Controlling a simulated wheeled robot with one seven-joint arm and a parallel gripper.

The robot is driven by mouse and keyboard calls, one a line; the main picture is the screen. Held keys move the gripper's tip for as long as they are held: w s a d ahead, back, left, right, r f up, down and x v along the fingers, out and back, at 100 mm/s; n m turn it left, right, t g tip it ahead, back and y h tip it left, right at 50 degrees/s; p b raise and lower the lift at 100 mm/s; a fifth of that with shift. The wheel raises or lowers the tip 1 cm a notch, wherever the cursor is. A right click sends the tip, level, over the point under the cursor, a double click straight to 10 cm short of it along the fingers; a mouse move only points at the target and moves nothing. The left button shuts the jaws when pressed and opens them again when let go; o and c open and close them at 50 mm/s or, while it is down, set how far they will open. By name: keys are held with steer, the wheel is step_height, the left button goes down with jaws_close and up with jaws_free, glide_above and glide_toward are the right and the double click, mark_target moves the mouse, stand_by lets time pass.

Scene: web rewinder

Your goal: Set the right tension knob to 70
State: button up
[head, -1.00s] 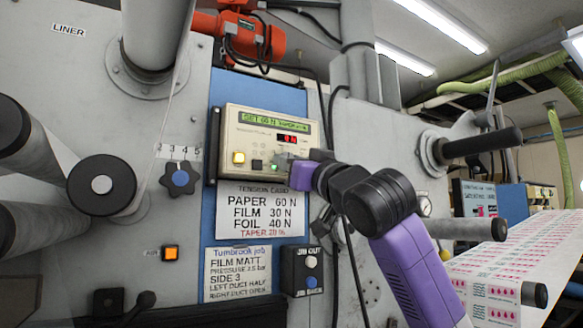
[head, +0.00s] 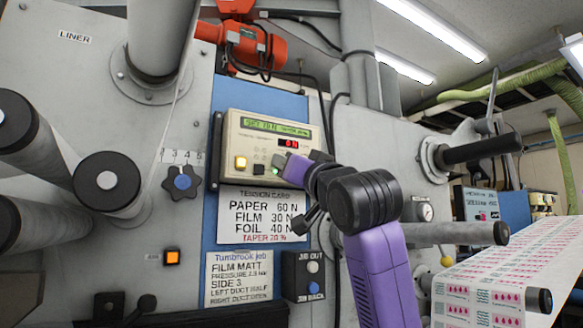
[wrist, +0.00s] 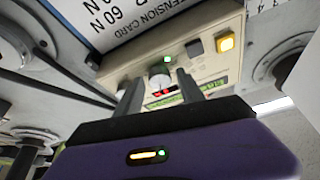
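The tension control box (head: 230,160) is a cream panel with a green text display (head: 275,127) and a small red readout (head: 291,143). Their figures are too blurred to read surely. My gripper (wrist: 158,88) is open, one dark finger on each side of the knob, with gaps visible. I cannot tell how far the fingertips reach around it. In the head view my gripper (head: 279,164) is at the panel's lower right and hides the knob.
A lit yellow button (head: 240,162) and a dark button (head: 259,168) are left of my gripper. Below hang a tension card (head: 262,216) and a job card (head: 238,277).

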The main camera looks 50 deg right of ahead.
steer(key=shift+f, duration=0.1)
steer(key=b+v, duration=0.3)
steer(key=v, duration=0.4)
steer(key=shift+s, duration=0.4)
steer(key=shift+a+f, duration=0.1)
steer(key=shift+a, duration=0.1)
